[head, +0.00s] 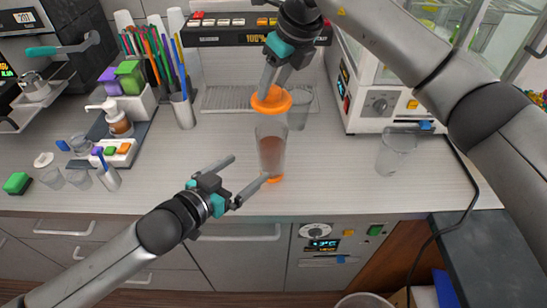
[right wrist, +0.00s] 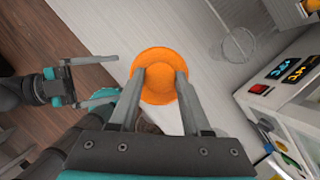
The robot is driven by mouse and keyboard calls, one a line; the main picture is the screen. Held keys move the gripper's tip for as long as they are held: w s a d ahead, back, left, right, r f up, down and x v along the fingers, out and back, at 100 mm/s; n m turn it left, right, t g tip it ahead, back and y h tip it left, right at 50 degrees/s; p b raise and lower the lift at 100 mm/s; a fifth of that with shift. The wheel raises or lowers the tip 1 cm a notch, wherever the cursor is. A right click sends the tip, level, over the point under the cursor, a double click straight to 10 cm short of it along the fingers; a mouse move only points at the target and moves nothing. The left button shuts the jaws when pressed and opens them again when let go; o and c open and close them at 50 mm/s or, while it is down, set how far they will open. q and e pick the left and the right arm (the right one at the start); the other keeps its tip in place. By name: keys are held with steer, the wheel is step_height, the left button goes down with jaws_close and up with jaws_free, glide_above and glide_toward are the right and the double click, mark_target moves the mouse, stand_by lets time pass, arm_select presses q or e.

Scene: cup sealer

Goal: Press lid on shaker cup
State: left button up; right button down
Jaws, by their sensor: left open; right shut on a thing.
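The shaker cup (head: 271,150) is clear, holds brown contents and stands upright near the counter's front edge, with orange showing at its base. My right gripper (head: 269,90) is shut on the orange lid (head: 270,101), just above the cup's mouth in the head view. Whether lid and rim touch is unclear. The right wrist view shows the lid (right wrist: 160,73) between the fingertips, hiding most of the cup. My left gripper (head: 252,169) is open, its fingers pointing at the cup's lower part. It also shows in the right wrist view (right wrist: 117,75).
A clear cup (head: 299,108) stands close behind the shaker cup, and another (head: 396,153) at the right. A white machine (head: 385,105) stands back right. A straw holder (head: 182,111) and pump bottle (head: 117,120) stand left.

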mark_target(272, 150)
arm_select(q)
steer(key=shift+w, duration=0.1)
steer(key=x, duration=1.2)
steer(key=shift+f, duration=0.1)
jaws_close()
stand_by(0.8)
